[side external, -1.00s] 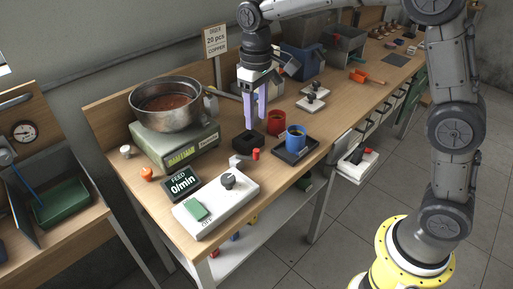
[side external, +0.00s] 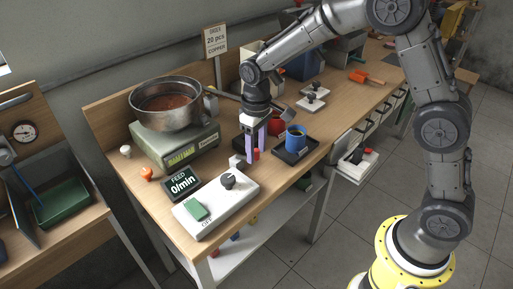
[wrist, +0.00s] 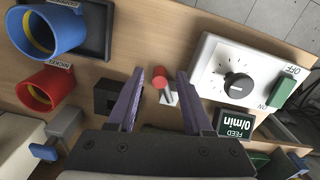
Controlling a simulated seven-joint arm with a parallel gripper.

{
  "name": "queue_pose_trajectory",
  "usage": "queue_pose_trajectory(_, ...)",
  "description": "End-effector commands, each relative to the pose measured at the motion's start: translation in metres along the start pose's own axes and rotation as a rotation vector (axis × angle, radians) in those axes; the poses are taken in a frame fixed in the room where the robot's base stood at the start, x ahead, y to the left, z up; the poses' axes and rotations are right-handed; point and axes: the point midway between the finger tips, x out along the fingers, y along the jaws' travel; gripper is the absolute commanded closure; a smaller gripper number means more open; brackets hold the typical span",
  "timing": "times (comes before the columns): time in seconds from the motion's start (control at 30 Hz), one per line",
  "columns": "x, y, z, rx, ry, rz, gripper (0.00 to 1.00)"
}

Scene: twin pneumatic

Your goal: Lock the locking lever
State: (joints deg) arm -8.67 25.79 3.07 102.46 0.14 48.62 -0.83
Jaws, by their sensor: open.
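The locking lever is a small piece with a red cylindrical knob (wrist: 159,75) on a pale grey mount (wrist: 168,96). In the side view the red knob (side external: 257,153) stands at the front of the bench, close to the grey mount (side external: 237,161). My gripper (wrist: 160,78) has two purple fingers, spread apart, with the red knob seen between their tips. In the side view my gripper (side external: 256,156) points down at the knob and partly hides it. I cannot tell whether either finger touches it. A black block (wrist: 107,97) sits beside the lever.
A white switch box (side external: 215,202) with a dial and green switch lies beside the lever, near the feed display (side external: 181,185). The red cup (wrist: 47,88) and blue cup (side external: 295,138) stand on the other side. A scale (side external: 177,150) carries a metal bowl (side external: 166,103).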

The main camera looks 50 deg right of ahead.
Motion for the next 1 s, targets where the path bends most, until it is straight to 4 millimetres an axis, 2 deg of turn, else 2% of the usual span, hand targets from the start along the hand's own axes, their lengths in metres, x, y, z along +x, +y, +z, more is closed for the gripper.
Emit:
queue_pose_trajectory(0.03,0.000,0.000,0.000,0.000,0.000,0.000,0.51)
queue_pose_trajectory(0.3,0.000,0.000,0.000,0.000,0.000,0.000,1.00)
queue_pose_trajectory(0.6,-0.001,-0.001,0.000,0.010,0.000,0.000,1.00)
queue_pose_trajectory(1.0,-0.001,-0.012,0.003,0.221,0.000,0.002,1.00)
